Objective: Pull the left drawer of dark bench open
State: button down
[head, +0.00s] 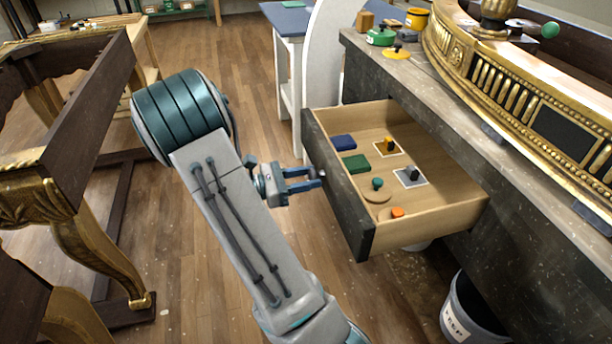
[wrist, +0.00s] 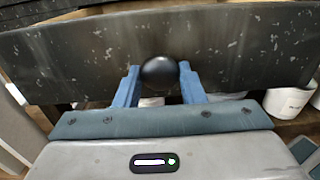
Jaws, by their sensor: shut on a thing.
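The left drawer (head: 345,200) of the dark bench (head: 470,155) stands well out from the bench front in the head view. It has a dark front and a pale wood inside. In the wrist view the drawer front (wrist: 240,55) spans the picture, with a round black knob (wrist: 160,72) near its middle. My gripper (head: 318,180) is at the drawer front; in the wrist view its blue fingers (wrist: 162,85) are on either side of the knob, shut on it. In the head view the knob is mostly hidden by the fingers.
Inside the drawer lie a blue block (head: 343,142), a green block (head: 356,164) and several small knobbed pieces. A gilt console part (head: 520,70) lies on the bench top. A bucket (head: 470,310) stands below. A gilt-legged table (head: 90,240) is at left. Floor between is clear.

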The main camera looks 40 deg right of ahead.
jog(key=c, duration=0.9)
grip_release()
jog(key=shift+c, duration=0.2)
jog(key=shift+a, duration=0.1)
jog(key=p+v, duration=0.2)
jog(key=v, duration=1.1)
jog(key=shift+w+a, duration=0.2)
jog(key=shift+a, duration=0.1)
jog(key=s+a+r+m+t+y+p, duration=0.3)
jog(key=s+r+m+y+p, duration=0.1)
jog(key=r+p, duration=0.3)
jog(key=s+a+r+m+t+y+p, duration=0.3)
jog(key=s+a+r+m+y+p, duration=0.1)
jog(key=r, duration=0.8)
jog(key=s+a+r+m+t+y+p, duration=0.3)
jog(key=s+r+m+y+p, duration=0.2)
jog(key=s+r+y+p, duration=0.3)
notch_tip(320, 180, up, 2)
jog(key=shift+a+r+m+t+y+p, duration=0.2)
jog(key=shift+m+t+y+p, duration=0.15)
jog(key=shift+p, duration=0.7)
